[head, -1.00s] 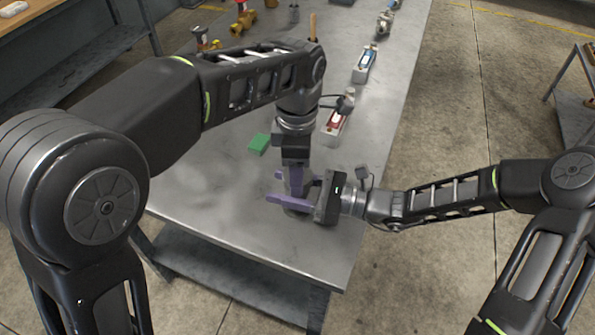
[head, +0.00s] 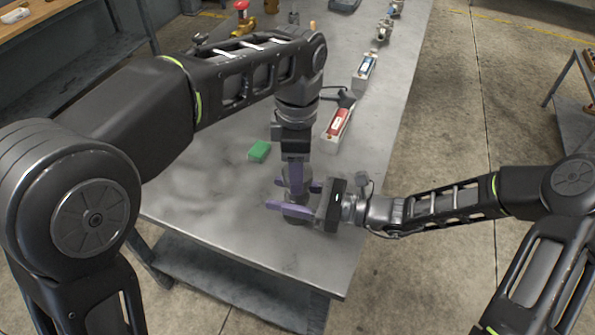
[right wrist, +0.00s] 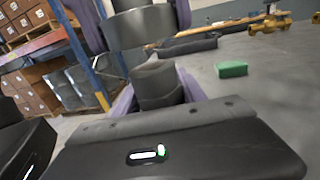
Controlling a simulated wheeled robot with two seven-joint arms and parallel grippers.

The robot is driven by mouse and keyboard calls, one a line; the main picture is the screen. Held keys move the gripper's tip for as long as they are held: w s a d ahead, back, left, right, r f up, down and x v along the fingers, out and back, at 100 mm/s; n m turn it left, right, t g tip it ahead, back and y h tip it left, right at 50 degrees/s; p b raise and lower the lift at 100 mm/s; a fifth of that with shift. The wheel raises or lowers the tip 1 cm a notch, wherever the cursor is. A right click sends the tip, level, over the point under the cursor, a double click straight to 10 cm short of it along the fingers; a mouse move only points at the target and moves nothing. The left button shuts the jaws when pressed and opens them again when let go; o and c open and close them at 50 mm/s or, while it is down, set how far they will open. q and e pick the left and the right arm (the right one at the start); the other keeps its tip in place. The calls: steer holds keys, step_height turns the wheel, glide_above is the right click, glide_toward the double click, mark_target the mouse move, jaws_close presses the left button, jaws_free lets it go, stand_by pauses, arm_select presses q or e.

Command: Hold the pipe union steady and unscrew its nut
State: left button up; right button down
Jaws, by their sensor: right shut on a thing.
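The pipe union (head: 296,211) stands near the table's front edge, mostly hidden by my grippers in the head view. In the right wrist view its dark grey round body (right wrist: 158,85) shows, with a wider grey collar (right wrist: 142,26), apparently the nut, above it. My right gripper (head: 288,207) reaches in from the right, low down, and is shut on the union's body with its purple fingers. My left gripper (head: 298,182) points straight down from above. Its purple fingers stand on either side of the collar; whether they press on it is unclear.
A green block (head: 259,151) lies left of the grippers on the grey table (head: 190,190). A holder with a red item (head: 338,122) and another with a blue item (head: 365,70) stand along the right side. Valve fittings (head: 382,30) are farther back. The front left tabletop is clear.

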arm_select(q)
steer(key=shift+r, duration=1.25)
arm_select(e)
steer(key=c, duration=0.6)
jaws_free()
steer(key=shift+d, duration=0.15)
arm_select(q)
steer(key=shift+f+b, duration=0.5)
steer(key=shift+f, duration=0.05)
arm_select(e)
steer(key=v, duration=1)
steer(key=shift+d, duration=0.35)
steer(key=shift+s+d, duration=0.2)
steer(key=shift+d, duration=0.3)
